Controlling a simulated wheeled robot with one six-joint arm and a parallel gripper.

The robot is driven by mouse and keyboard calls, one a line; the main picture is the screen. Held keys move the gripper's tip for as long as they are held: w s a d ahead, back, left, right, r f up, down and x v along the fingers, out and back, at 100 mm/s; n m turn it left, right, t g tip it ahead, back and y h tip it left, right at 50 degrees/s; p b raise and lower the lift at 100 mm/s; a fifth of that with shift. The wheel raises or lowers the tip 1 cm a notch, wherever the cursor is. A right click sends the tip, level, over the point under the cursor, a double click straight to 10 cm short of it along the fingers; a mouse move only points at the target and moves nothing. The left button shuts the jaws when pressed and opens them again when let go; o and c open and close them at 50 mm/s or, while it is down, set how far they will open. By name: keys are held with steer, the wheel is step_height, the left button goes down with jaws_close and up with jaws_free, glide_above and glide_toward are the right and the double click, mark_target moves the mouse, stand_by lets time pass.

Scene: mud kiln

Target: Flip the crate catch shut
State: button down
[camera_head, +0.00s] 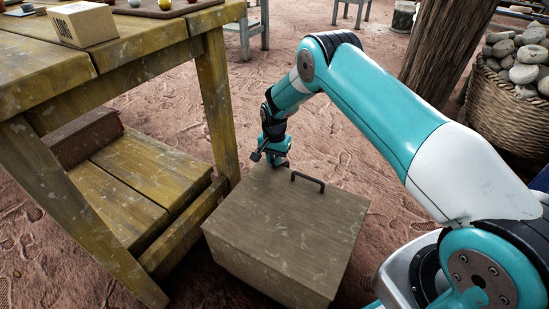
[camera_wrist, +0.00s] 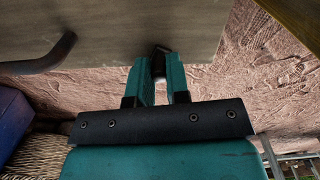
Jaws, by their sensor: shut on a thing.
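The crate (camera_head: 285,235) is a closed, grey-brown wooden box on the ground, with a dark bar handle (camera_head: 308,181) on its lid. In the wrist view the crate (camera_wrist: 110,25) fills the top, with the handle (camera_wrist: 45,58) at the left. My gripper (camera_head: 275,162) is at the crate's far edge, left of the handle. In the wrist view my gripper (camera_wrist: 160,62) has its teal fingers close together around a small dark piece, the crate catch (camera_wrist: 160,50), at the crate's edge. The fingers hide part of the catch, so its exact angle is unclear.
A worn yellow wooden table (camera_head: 140,45) with a lower shelf (camera_head: 125,175) stands close on the left, bearing a small labelled box (camera_head: 84,24). A post (camera_head: 445,50) and a basket of stones (camera_head: 510,95) stand at the right. Bare reddish ground lies beyond the crate.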

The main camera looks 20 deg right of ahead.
steer(key=n+p, duration=0.1)
steer(key=s+n, duration=0.1)
steer(key=n, duration=0.1)
steer(key=shift+d+r+p, duration=0.1)
steer(key=shift+d+p, duration=0.05)
steer(key=shift+p, duration=0.25)
steer(key=shift+s+d+n+p, duration=0.1)
steer(key=shift+s+n+p, duration=0.15)
steer(key=shift+n, duration=0.4)
steer(key=shift+s+d+n+p, duration=0.1)
steer(key=shift+n+p, duration=0.2)
steer(key=shift+n, duration=0.35)
steer(key=c, duration=1.1)
jaws_free()
step_height(320, 180, up, 17)
steer(key=p, duration=0.5)
steer(key=shift+r, duration=0.1)
